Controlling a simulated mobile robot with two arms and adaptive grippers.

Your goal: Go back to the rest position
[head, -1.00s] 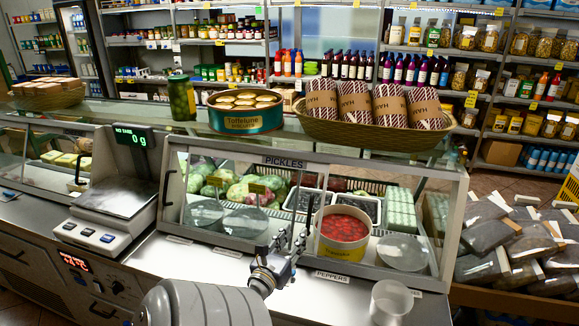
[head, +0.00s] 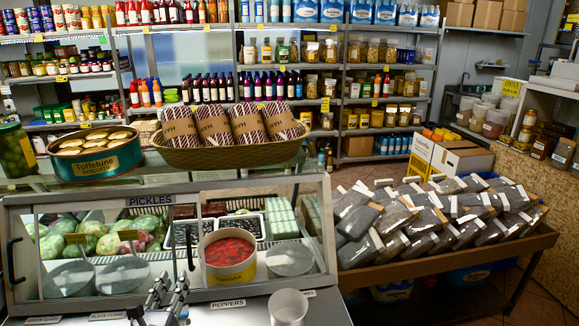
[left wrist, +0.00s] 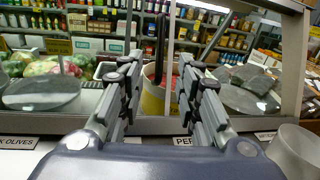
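My left gripper (head: 168,291) is low in the head view, in front of the glass-fronted pickles case. In the left wrist view my left gripper (left wrist: 159,92) has its two fingers apart with nothing between them. A black vertical door handle (head: 190,247) stands beyond the fingertips; it also shows in the left wrist view (left wrist: 160,37). A tub of red peppers (head: 229,255) is behind the glass, partly hidden by the fingers in the wrist view. My right gripper is in neither view.
A basket (head: 230,156) of wrapped packs and a biscuit tin (head: 95,157) sit on top of the case. A wooden stand (head: 450,256) with dark bags is at the right.

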